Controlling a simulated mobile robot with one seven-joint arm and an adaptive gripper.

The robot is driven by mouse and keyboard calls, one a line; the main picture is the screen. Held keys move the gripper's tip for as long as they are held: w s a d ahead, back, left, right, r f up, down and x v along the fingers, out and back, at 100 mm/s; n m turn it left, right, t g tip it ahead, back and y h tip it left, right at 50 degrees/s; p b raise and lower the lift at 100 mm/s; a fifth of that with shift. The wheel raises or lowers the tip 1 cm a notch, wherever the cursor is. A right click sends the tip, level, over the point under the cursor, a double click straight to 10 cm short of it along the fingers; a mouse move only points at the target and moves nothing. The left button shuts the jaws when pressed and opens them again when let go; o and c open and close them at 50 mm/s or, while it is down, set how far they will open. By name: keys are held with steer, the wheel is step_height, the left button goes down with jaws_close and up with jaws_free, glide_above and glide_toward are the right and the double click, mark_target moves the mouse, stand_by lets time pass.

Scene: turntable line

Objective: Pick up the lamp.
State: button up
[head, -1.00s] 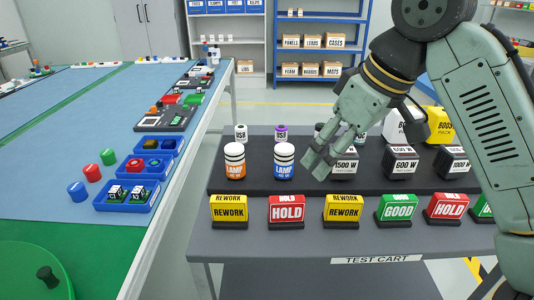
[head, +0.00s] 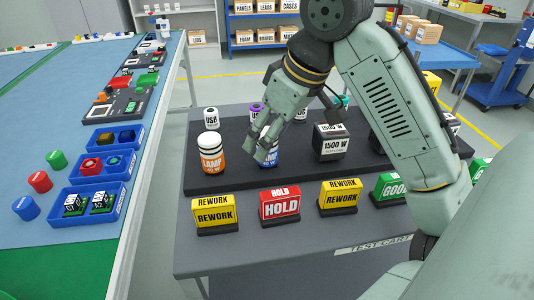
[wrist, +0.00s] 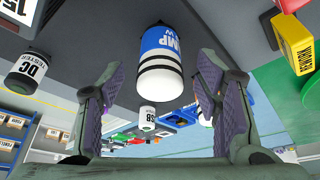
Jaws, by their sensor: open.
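A white lamp with a blue "LAMP" band (head: 269,159) stands upright on the dark raised shelf of the test cart, partly hidden behind my fingers in the head view. A similar lamp with an orange band (head: 210,155) stands to its left. My gripper (head: 257,152) is open and empty, at the blue lamp. In the wrist view, which looks upside down, the blue-banded lamp (wrist: 162,60) lies between and beyond the two spread fingers of my gripper (wrist: 155,95). I see no finger touching it.
A white "USB" tester (head: 211,117) and a purple-capped one (head: 257,110) stand behind the lamps. A black "1500 W" block (head: 331,143) is to the right. Sign blocks, including a red "HOLD" (head: 280,205), line the cart's front. The blue-topped table (head: 30,130) is at left.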

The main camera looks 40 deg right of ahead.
steer(key=x, duration=0.4)
steer(key=shift+w+a, duration=0.1)
steer(key=shift+w, duration=0.25)
steer(key=shift+c, duration=0.4)
steer(key=shift+r, duration=0.1)
jaws_close()
